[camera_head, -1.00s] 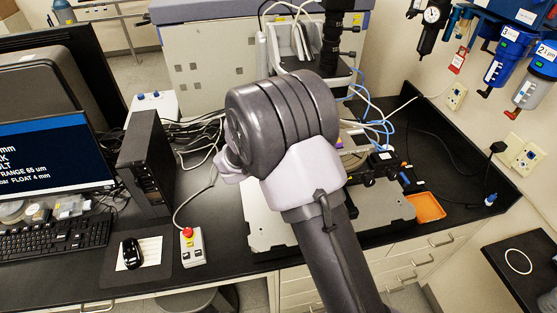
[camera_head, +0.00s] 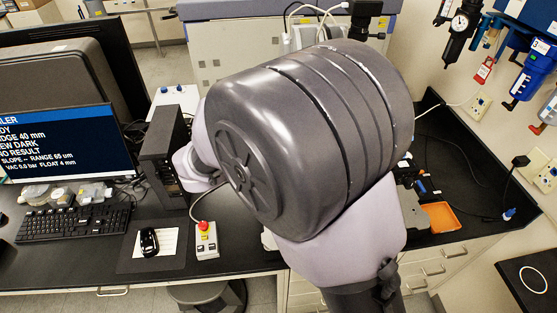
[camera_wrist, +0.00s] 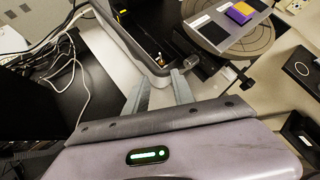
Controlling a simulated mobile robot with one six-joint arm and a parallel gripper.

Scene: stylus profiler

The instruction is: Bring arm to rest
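My arm's large dark grey joint fills the middle of the head view and hides much of the bench behind it. My gripper (camera_wrist: 160,82) shows in the wrist view with its two grey fingers apart and nothing seen between them. The fingers are over a pale base plate, close to a grey housing (camera_wrist: 143,42) with a dark hollow inside. I cannot tell whether they touch it. The gripper's fingers do not show in the head view.
In the head view a monitor (camera_head: 60,145), keyboard (camera_head: 72,222), mouse (camera_head: 149,241), black box (camera_head: 165,155) and red stop button box (camera_head: 206,240) are on the left. An orange tray (camera_head: 443,218) is on the right. Cables (camera_wrist: 72,45) lie left of the fingers.

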